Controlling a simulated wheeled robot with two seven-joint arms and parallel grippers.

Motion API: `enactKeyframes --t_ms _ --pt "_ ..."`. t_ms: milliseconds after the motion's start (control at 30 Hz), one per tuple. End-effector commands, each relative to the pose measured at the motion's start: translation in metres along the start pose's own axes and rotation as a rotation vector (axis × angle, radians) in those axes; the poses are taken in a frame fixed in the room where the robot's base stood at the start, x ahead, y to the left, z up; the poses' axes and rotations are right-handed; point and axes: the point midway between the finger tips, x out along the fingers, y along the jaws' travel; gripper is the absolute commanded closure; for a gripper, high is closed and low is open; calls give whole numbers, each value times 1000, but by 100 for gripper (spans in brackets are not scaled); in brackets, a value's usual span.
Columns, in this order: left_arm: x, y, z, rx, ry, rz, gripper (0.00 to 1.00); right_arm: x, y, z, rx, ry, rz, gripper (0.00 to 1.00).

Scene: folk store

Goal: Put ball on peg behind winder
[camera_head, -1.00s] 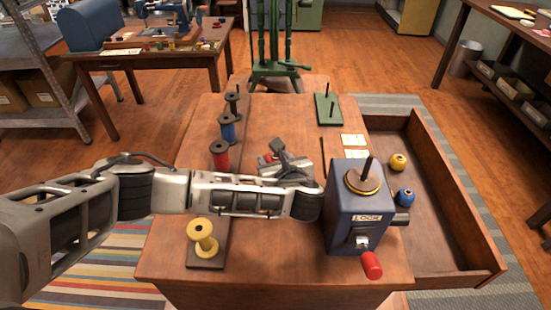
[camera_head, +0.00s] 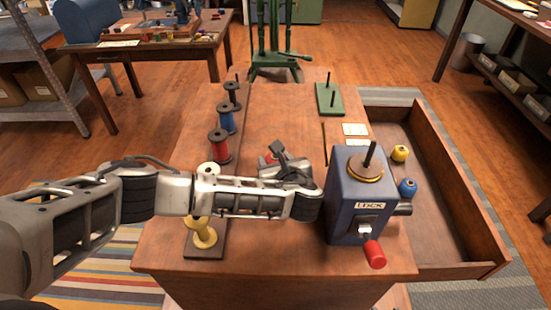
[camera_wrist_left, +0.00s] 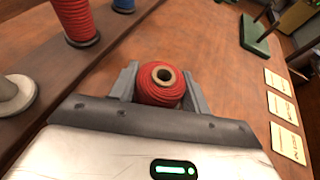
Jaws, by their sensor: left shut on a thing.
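A red yarn ball (camera_wrist_left: 161,84) with a pale hollow core sits between the fingers of my left gripper (camera_wrist_left: 160,88) in the left wrist view; the gripper is shut on it. In the head view my left gripper (camera_head: 280,163) is over the middle of the table, and only a bit of red shows. The blue winder (camera_head: 345,213), with a LOCK label, a dark spindle on top and a red handle, stands right of the gripper. Behind it, at the table's far right, a green base (camera_head: 329,94) carries upright dark pegs. My right gripper is not in view.
A rack on the left holds red (camera_head: 219,147), blue (camera_head: 227,119) and dark spools, with a yellow spool (camera_head: 202,236) in front. An open drawer (camera_head: 479,215) on the right holds a yellow ball (camera_head: 400,153) and a blue ball (camera_head: 407,187). Cards (camera_head: 355,129) lie behind the winder.

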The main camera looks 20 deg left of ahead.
Motion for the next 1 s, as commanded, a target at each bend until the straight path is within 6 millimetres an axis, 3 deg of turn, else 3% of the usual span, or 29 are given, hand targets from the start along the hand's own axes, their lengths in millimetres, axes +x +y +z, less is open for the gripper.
enactKeyframes --t_ms 267,300,367,400,767,1000 --pt "0 0 -1 -1 0 0 74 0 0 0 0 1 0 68" --pt "0 0 -1 -1 0 0 47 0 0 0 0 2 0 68" --pt "0 0 -1 -1 0 0 31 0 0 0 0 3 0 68" --pt "0 0 -1 -1 0 0 28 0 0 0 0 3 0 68" --pt "0 0 -1 -1 0 0 28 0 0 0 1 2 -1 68" --pt "-42 -1 -2 -1 3 -4 28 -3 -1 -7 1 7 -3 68"
